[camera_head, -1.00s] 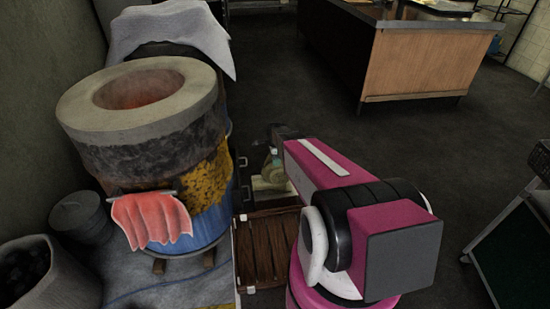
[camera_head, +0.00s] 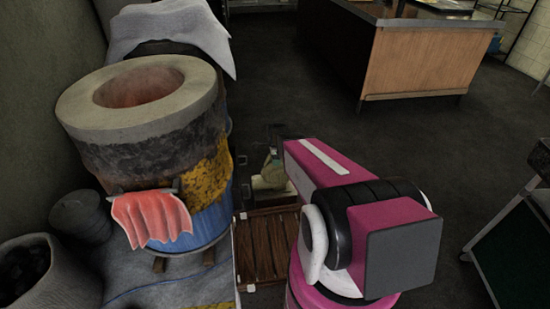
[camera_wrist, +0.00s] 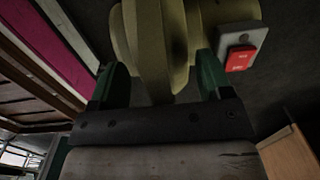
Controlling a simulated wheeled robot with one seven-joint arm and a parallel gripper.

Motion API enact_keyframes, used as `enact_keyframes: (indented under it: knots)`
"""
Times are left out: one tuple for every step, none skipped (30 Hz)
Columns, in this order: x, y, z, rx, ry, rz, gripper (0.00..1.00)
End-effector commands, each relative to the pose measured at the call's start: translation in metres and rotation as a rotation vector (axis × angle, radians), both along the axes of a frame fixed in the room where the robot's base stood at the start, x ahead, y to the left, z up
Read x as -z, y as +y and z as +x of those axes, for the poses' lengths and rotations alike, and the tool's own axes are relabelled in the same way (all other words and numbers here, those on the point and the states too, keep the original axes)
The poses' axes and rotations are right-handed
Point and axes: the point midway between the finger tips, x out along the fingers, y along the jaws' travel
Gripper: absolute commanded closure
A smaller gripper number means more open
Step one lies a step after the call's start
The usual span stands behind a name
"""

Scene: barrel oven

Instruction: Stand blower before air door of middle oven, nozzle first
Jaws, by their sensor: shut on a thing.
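The blower (camera_wrist: 151,45) is a rounded olive-yellow body with a red switch (camera_wrist: 240,57) on a grey plate. My gripper (camera_wrist: 161,80) has green fingers on both sides of the blower and is shut on it. In the head view the blower (camera_head: 272,172) shows small and partly hidden behind my magenta arm, low to the right of the barrel ovens. The near oven (camera_head: 145,120) has a thick pale rim, a dark upper wall and a blue and yellow barrel. Another oven stands behind it under a grey cloth (camera_head: 170,28). I cannot make out the air door or the nozzle's direction.
A red cloth (camera_head: 152,220) hangs on the near oven's front. A slatted wooden platform (camera_head: 263,248) lies right of that oven. A grey bin (camera_head: 40,275) stands at lower left, a wood-sided counter (camera_head: 420,65) at the back. A green-shelved cart (camera_head: 515,245) is at right; dark floor between is clear.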

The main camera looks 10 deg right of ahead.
Motion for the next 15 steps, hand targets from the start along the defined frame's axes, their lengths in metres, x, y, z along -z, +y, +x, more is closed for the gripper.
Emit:
enact_keyframes:
  knots:
    - [-0.0028,0.0,-0.0001,0.0,-0.004,0.0,0.77]
    - [-0.0028,0.0,-0.0002,0.0,-0.004,0.0,0.77]
    - [-0.0027,0.0,-0.0002,0.0,-0.004,0.0,0.15]
    - [-0.0025,0.0,-0.0003,0.0,-0.004,0.0,0.05]
    - [-0.0023,0.0,-0.0003,0.0,-0.003,0.0,0.0]
    - [-0.002,0.0,-0.0002,0.0,-0.003,0.0,0.0]
    - [-0.0019,0.0,-0.0002,0.0,-0.003,0.0,0.0]
    - [-0.0017,0.0,-0.0002,0.0,-0.002,0.0,0.0]
    - [-0.0015,0.0,-0.0002,0.0,-0.002,0.0,0.0]
    - [0.0015,0.0,-0.0001,0.0,0.002,0.0,0.0]
    - [0.0013,0.0,0.0001,0.0,0.002,0.0,0.0]
    - [0.0005,0.0,0.0001,0.0,0.002,0.0,0.0]
    - [-0.0008,0.0,0.0,0.0,0.001,0.0,0.0]
    - [-0.0025,0.0,-0.0002,0.0,0.001,0.0,0.0]
    - [-0.0058,0.0,-0.0005,0.0,0.0,0.0,0.0]
